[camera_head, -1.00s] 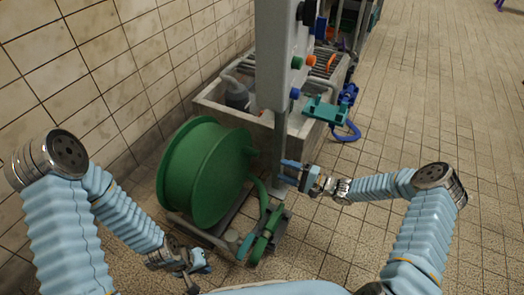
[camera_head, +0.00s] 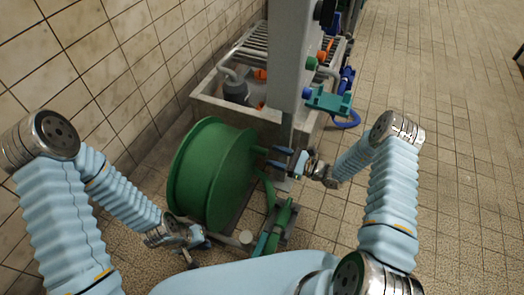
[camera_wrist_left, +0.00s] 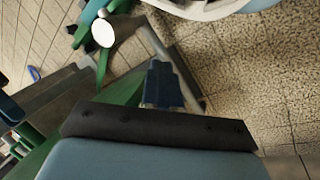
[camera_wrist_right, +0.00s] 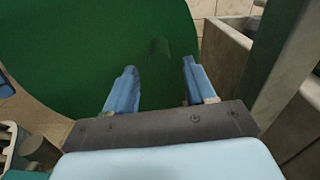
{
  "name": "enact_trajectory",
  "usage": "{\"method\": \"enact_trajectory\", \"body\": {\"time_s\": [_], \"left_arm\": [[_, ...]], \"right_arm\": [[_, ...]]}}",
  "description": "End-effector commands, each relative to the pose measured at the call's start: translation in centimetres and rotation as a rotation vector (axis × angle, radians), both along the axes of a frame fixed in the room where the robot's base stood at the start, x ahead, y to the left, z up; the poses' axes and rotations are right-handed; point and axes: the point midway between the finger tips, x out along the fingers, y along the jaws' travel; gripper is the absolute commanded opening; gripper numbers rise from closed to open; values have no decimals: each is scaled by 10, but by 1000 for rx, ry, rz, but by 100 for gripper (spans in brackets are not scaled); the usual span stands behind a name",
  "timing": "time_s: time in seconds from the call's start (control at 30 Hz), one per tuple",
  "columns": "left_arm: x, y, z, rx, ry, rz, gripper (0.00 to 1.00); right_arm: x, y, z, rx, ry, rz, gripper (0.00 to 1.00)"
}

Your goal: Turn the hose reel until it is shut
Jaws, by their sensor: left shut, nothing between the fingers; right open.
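The green hose reel (camera_head: 212,172) stands upright on a low frame in front of the tiled wall. My right gripper (camera_head: 282,158) is open at the right side of the reel, near its hub. In the right wrist view the open fingers (camera_wrist_right: 156,90) point at the reel's green disc face (camera_wrist_right: 80,50), with nothing clearly between them. A short handle-like part (camera_head: 255,151) shows at the reel's side by the fingertips; whether they touch it I cannot tell. My left gripper (camera_head: 200,242) is shut and empty, low at the left front of the reel. It also shows in the left wrist view (camera_wrist_left: 163,85).
A grey post (camera_head: 290,80) and a concrete trough (camera_head: 210,95) stand just behind the reel. A teal bracket (camera_head: 330,102) and blue hose hang at the post's right. A green nozzle piece (camera_head: 275,230) lies at the reel's front. Tiled floor at right is clear.

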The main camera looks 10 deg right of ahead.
Motion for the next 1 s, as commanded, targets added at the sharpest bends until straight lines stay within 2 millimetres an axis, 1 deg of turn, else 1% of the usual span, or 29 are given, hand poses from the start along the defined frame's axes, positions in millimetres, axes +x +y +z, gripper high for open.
{"method": "enact_trajectory", "body": {"time_s": [0.03, 0.1, 0.2, 0.3, 0.43, 0.67, 0.77, 1.0], "left_arm": [[0, 0, -1, 0, 0, 0, 0], [0, 0, -1, 0, -1, 0, 0], [0, 1, -3, 1, 0, 1, 0], [1, 1, -3, 1, -1, 2, 0], [1, 1, -3, 2, -1, 3, 0], [1, 1, -3, 2, -1, 3, 0], [1, 1, -3, 2, -1, 3, 0], [1, 1, -3, 2, -1, 3, 0]], "right_arm": [[6, 10, 0, 0, -3, 3, 55], [14, 22, 0, 0, -3, 3, 55], [22, 34, -1, -1, -1, 3, 55], [28, 42, 0, -1, -3, 2, 55], [31, 46, 0, -1, -2, 0, 55], [32, 47, 0, -1, -2, 0, 55], [32, 47, 0, -1, -2, 0, 41], [32, 47, 0, -1, -2, 0, 4]]}}
